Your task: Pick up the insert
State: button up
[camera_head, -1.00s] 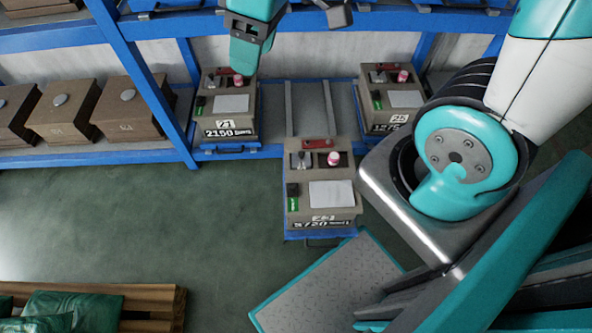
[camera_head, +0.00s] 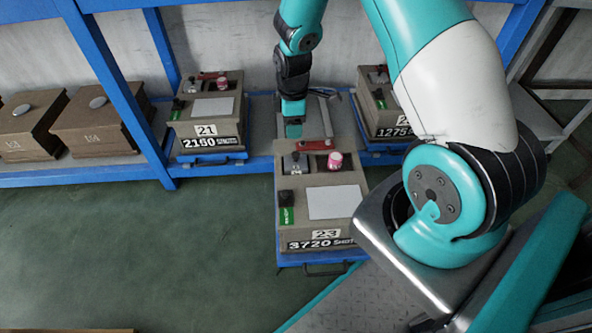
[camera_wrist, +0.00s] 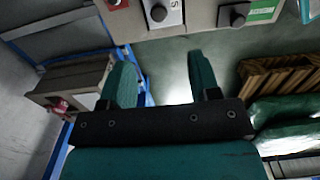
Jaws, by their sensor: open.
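The mould box numbered 23 (camera_head: 335,232) stands in front of the shelf on a blue tray. In a dark recess on its top sit a small silver part (camera_head: 296,160), perhaps the insert, and a pink-red piece (camera_head: 336,160). I cannot tell for certain which is the insert. My gripper (camera_head: 293,132) points down behind these parts, apart from them. In the wrist view my gripper (camera_wrist: 158,58) is open with nothing between its teal fingers. A silver part (camera_wrist: 160,12) and a red piece (camera_wrist: 117,4) show at the top edge, beyond the fingertips.
Box 21 (camera_head: 208,130) stands left and another box (camera_head: 383,125) right on the blue shelf (camera_head: 130,170). Brown boxes (camera_head: 98,122) stand farther left. A wooden pallet (camera_wrist: 275,75) with green sacks (camera_wrist: 285,110) shows in the wrist view.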

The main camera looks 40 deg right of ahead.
aim_at(296, 154)
notch_tip(296, 154, down, 7)
jog(key=shift+f+b, duration=0.1)
jog(key=shift+b, duration=1.05)
jog(key=f+b, duration=0.2)
jog(key=f, duration=0.1)
jog(key=f+b, duration=0.1)
jog(key=f, duration=0.1)
jog(key=shift+s+d+f, duration=0.1)
jog(key=shift+d+f, duration=0.1)
jog(key=shift+d, duration=0.1)
jog(key=shift+r, duration=0.15)
grip_shut()
